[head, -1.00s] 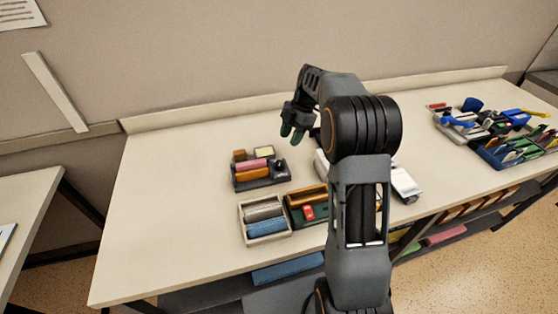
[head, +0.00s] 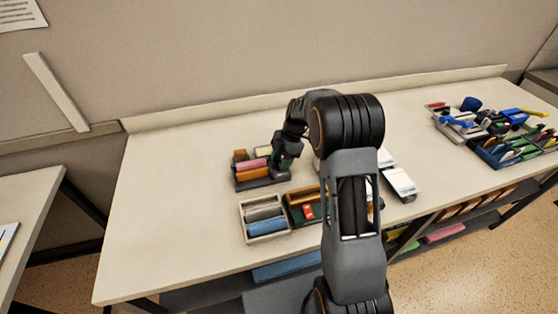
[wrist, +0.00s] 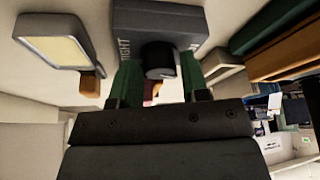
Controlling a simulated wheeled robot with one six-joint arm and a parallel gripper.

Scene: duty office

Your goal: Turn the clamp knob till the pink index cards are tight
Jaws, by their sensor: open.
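The pink index cards (head: 251,163) lie in a dark grey clamp holder (head: 261,184) on the desk, behind an orange stack. In the wrist view the grey clamp body (wrist: 190,17) carries lettering that reads like "TIGHT", beside a round black knob (wrist: 158,60). My gripper (head: 283,164) is at the right end of the holder and hides the knob in the head view. In the wrist view my gripper (wrist: 158,74) is open, with one green fingertip on each side of the knob. I cannot tell whether the fingers touch it.
A pale yellow-topped block (wrist: 52,48) stands beside the clamp. A light tray (head: 265,238) with grey and blue rolls and a green tray (head: 296,214) stand in front. White devices (head: 400,182) and trays of tools (head: 510,152) are to the right. The desk's left side is clear.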

